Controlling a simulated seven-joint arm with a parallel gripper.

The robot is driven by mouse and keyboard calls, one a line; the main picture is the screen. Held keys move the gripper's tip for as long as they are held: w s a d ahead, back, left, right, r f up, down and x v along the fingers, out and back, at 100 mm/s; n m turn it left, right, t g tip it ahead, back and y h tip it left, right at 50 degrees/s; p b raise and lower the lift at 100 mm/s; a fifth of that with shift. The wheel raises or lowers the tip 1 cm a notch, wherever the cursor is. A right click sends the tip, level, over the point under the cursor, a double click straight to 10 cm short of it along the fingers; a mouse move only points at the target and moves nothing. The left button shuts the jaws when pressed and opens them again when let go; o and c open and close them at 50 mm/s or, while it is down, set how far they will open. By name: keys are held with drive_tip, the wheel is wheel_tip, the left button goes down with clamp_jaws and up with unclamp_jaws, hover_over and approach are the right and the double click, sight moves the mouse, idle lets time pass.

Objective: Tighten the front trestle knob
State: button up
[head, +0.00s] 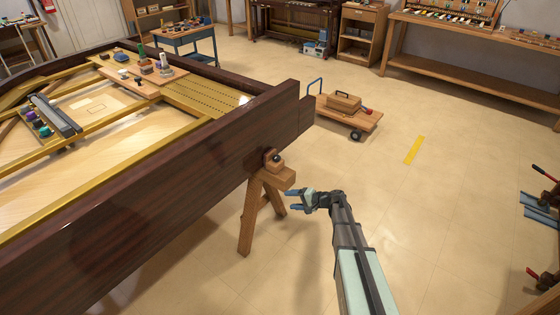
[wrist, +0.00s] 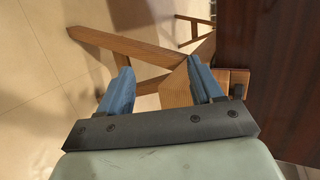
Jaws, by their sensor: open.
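The front wooden trestle (head: 252,215) stands under the right end of the dark brown piano case (head: 150,165). A small dark knob (head: 274,158) sits at the top of the trestle, against the case. My gripper (head: 291,200) is just right of the trestle and below the knob. In the wrist view its blue fingers (wrist: 160,72) are spread apart with nothing held between them. The trestle wood (wrist: 172,88) shows beyond and between the fingers.
A low wooden trolley (head: 350,115) with a toolbox stands on the floor behind. A workbench (head: 475,77) runs along the back right. Red-handled tools (head: 545,205) are at the right edge. The floor (head: 440,200) right of my arm is clear.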

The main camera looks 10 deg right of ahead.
drive_tip(key=w+d+r+m+t, duration=0.1)
drive_tip(key=w+r+m+t, duration=0.2)
drive_tip(key=r+m+t, duration=0.5)
drive_tip(key=m+h, duration=0.1)
drive_tip(key=m, duration=1.3)
approach(279, 159)
drive_tip(key=x, duration=0.9)
drive_tip(key=shift+w+a, duration=0.15)
drive_tip(key=c, duration=1.1)
drive_tip(key=shift+a+m+t+h, duration=0.15)
drive_tip(key=shift+m+t+h, duration=0.15)
drive_tip(key=shift+t+h, duration=0.15)
drive_tip(key=shift+m+t+h, duration=0.25)
drive_tip(key=shift+m+h, duration=0.25)
drive_tip(key=shift+h, duration=0.15)
